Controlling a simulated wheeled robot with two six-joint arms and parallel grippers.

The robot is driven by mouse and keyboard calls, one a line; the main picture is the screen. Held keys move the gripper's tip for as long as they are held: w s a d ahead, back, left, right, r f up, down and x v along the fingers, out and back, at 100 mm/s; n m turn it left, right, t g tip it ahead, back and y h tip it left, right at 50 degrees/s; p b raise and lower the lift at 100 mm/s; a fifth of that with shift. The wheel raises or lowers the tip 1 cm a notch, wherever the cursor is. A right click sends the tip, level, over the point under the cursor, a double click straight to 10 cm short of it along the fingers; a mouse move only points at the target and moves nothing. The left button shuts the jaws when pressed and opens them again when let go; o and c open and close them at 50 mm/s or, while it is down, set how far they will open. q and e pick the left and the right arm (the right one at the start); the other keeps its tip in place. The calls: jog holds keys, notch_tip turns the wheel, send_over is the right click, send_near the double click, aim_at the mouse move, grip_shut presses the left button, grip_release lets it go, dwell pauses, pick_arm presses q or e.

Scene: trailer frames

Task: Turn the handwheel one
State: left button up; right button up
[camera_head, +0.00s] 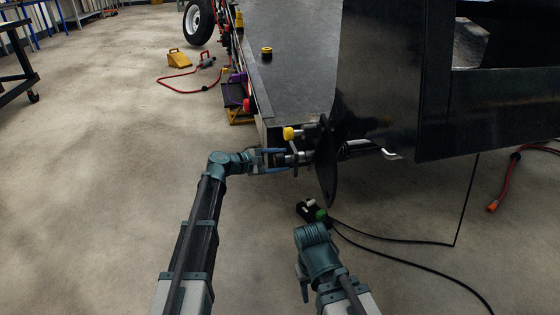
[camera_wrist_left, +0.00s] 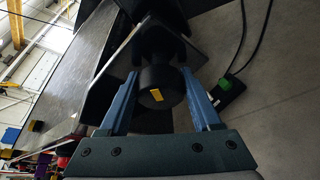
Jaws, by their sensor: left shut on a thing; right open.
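A black round part with a yellow mark, which I take as the handwheel (camera_wrist_left: 155,88), sits between my left gripper's (camera_wrist_left: 160,112) blue fingers in the left wrist view. In the head view my left gripper (camera_head: 276,158) reaches in from the left and is shut on it, at the trailer's near end. Its fingers hide part of the grip. A black plate (camera_head: 327,165) stands upright just right of the grip. My right gripper (camera_head: 302,284) is low in the middle of the head view, apart from the trailer. It is open and empty, seen only in part.
The trailer's flat grey deck (camera_head: 290,75) and black side wall (camera_head: 378,85) lie ahead. A yellow knob (camera_head: 290,133) is close above my left gripper. A black box with a green part (camera_head: 320,215) and cables lies on the floor.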

pick_arm(q)
jog(key=o, duration=1.4)
jog(key=shift+c, duration=0.2)
jog(key=p+v, duration=0.3)
jog(key=v, duration=1.1)
jog(key=shift+p, duration=0.3)
jog(key=shift+w, duration=0.1)
